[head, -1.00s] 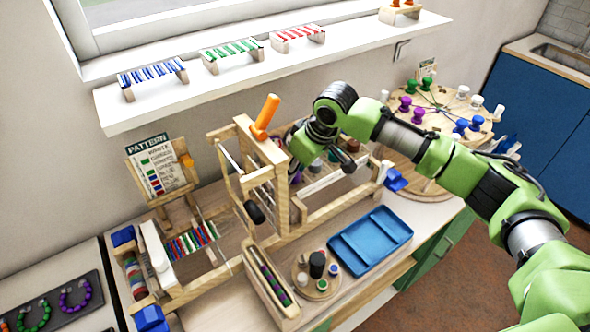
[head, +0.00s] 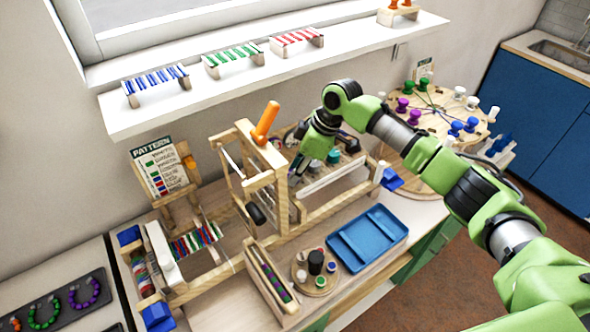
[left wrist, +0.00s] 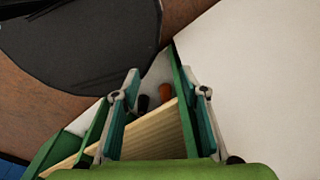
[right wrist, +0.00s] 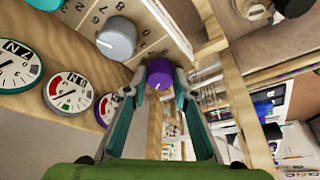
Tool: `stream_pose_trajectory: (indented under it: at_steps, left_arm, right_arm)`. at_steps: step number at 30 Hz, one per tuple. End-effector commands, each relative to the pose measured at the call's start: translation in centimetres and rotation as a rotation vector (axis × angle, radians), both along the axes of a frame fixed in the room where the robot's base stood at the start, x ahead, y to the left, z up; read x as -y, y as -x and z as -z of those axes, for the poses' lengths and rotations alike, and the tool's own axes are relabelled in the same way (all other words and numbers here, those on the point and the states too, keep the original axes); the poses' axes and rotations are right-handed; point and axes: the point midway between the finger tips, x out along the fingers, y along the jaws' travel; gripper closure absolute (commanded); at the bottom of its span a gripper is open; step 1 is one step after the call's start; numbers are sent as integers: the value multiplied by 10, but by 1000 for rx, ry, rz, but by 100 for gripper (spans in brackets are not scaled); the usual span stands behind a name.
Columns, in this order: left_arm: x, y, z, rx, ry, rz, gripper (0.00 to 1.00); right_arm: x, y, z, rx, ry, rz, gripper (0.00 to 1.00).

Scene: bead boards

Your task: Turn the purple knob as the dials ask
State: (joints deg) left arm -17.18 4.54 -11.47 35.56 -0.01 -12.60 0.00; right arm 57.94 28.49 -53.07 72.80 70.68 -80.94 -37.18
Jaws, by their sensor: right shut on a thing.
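The purple knob (right wrist: 159,74) sits on a wooden panel with printed numbers in the right wrist view. My right gripper (right wrist: 160,84) is shut on it, one fingertip on each side. In the head view my right gripper (head: 297,172) reaches down behind the wooden frame, and I cannot make out the purple knob there. Three round dials with needles show in the right wrist view: one with a teal rim (right wrist: 17,66), one with a grey rim (right wrist: 68,92) and one with a purple rim (right wrist: 106,108). My left gripper (left wrist: 168,88) is open and empty.
A grey knob (right wrist: 117,38) and a teal knob (right wrist: 45,3) are close to the purple one. The wooden frame with an orange handle (head: 265,122) stands just left of my right gripper. A blue tray (head: 367,239) lies in front.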

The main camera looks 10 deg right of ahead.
Motion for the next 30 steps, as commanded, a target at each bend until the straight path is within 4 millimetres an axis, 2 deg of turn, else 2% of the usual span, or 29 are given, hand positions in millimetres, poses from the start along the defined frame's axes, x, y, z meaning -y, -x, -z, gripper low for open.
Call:
stream_pose_trajectory:
  at_steps: [18, 19, 20, 30]
  left_arm:
    - [0, 0, 0, 0, 0, 0, 60]
    - [0, 0, 0, 0, 0, 0, 60]
    - [0, 0, 0, 0, 0, 0, 60]
    - [-3, 1, 0, -1, -3, 0, 60]
  right_arm:
    - [-1, -1, -1, 2, -1, -48, 96]
    - [-1, -1, -1, 2, -1, -48, 67]
    - [-1, -1, -1, 2, -1, -48, 59]
    - [0, 0, -1, 1, -1, -47, 58]
